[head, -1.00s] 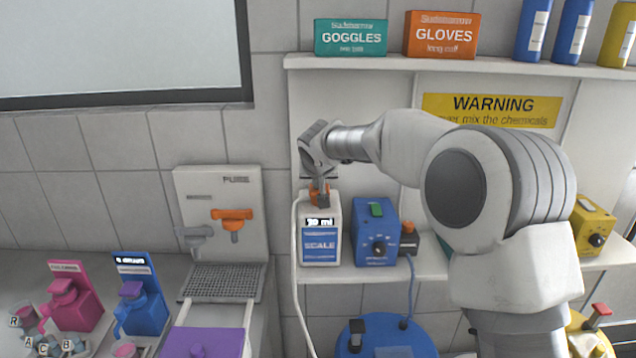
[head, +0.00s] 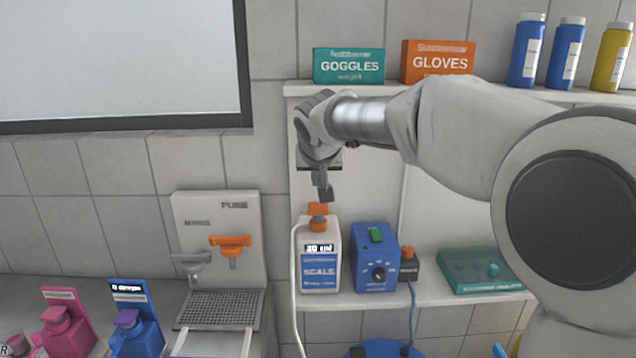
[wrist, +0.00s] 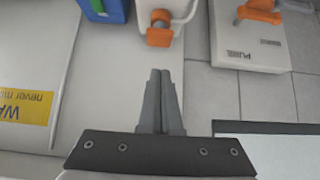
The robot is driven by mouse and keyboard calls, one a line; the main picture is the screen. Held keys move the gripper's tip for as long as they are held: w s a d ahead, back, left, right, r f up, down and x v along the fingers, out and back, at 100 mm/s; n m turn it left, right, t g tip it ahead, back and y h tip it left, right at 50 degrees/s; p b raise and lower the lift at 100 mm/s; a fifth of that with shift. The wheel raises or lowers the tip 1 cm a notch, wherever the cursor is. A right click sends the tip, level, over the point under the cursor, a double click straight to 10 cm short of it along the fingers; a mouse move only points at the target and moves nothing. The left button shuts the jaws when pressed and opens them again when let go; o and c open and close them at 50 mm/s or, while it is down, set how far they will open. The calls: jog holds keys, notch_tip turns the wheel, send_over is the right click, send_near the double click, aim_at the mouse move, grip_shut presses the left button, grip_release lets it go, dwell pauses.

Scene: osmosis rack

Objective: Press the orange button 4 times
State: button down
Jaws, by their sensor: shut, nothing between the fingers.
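The scale bottle (head: 320,257) is white with a blue label and stands on the lower shelf. Its orange pump top (head: 318,209), a press-down button, faces up; a small display on the bottle seems to read 30 ml. My gripper (head: 325,194) is shut and empty, pointing down just above the orange top with a small gap. In the wrist view the closed fingertips (wrist: 160,74) lie close to the orange top (wrist: 159,38). Another orange knob (head: 408,252) sits on a small dark box to the right.
A blue device (head: 374,262) with a green switch stands right of the bottle. A dispenser marked PURE (head: 218,226) with an orange tap stands left. A white hose runs beside the bottle. The upper shelf (head: 440,90) is above my wrist.

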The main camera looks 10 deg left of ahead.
jog(key=shift+r, duration=0.15)
dwell(0.5)
jog(key=shift+w+d+r, duration=0.15)
jog(key=shift+r, duration=0.45)
jog(key=shift+w+d+r, duration=0.1)
jog(key=shift+d+r, duration=0.05)
jog(key=shift+r, duration=0.45)
jog(key=p, duration=0.2)
send_over(320, 210)
notch_tip(320, 210, down, 7)
jog(key=shift+w+f, duration=0.15)
notch_tip(320, 210, down, 3)
jog(key=shift+r, duration=0.2)
jog(key=shift+f, duration=0.65)
